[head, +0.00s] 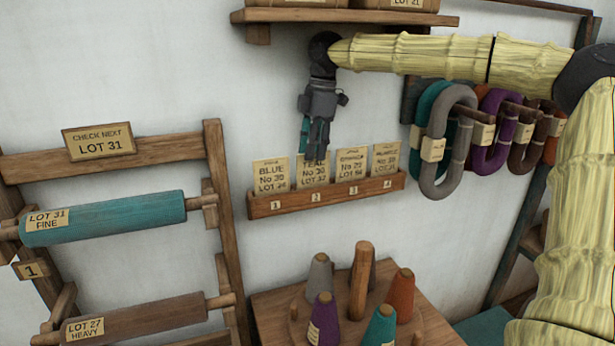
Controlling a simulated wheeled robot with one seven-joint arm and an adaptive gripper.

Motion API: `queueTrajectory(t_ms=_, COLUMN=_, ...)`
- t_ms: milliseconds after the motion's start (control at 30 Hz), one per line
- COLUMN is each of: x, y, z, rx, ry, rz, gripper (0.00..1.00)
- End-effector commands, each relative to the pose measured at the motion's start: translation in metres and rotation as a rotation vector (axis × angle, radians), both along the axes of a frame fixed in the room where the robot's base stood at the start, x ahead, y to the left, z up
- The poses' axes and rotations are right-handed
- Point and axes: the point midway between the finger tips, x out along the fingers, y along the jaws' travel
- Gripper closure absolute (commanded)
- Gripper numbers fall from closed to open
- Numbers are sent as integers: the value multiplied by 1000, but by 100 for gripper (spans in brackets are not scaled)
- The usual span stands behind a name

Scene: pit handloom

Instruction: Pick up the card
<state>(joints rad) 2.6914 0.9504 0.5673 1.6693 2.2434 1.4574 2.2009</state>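Several tan cards stand upright in a wooden rack (330,198) on the wall, above slots numbered 1 to 4.
Yarn hanks (441,148) hang on pegs to the right of the rack. Yarn cones (322,318) stand on a wooden stand below. At left, a frame holds a teal roller (110,217), a brown roller (140,314) and a "CHECK NEXT LOT 31" sign (98,141). A shelf (335,17) is above.

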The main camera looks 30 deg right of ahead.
Motion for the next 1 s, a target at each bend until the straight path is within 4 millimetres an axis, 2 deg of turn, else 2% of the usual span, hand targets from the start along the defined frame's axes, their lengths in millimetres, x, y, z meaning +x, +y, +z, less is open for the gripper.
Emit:
queueTrajectory(t_ms=167, x=0, y=-2, z=-13, rx=2, ry=1, rz=0, gripper=71)
queueTrajectory(t_ms=400, x=1, y=7, z=-45, rx=0, ry=3, rz=1, gripper=71)
queueTrajectory(t_ms=600, x=2, y=11, z=-64, rx=-3, ry=1, rz=1, gripper=71)
queueTrajectory(t_ms=1000, x=2, y=6, z=-68, rx=0, ry=-1, rz=0, gripper=71)
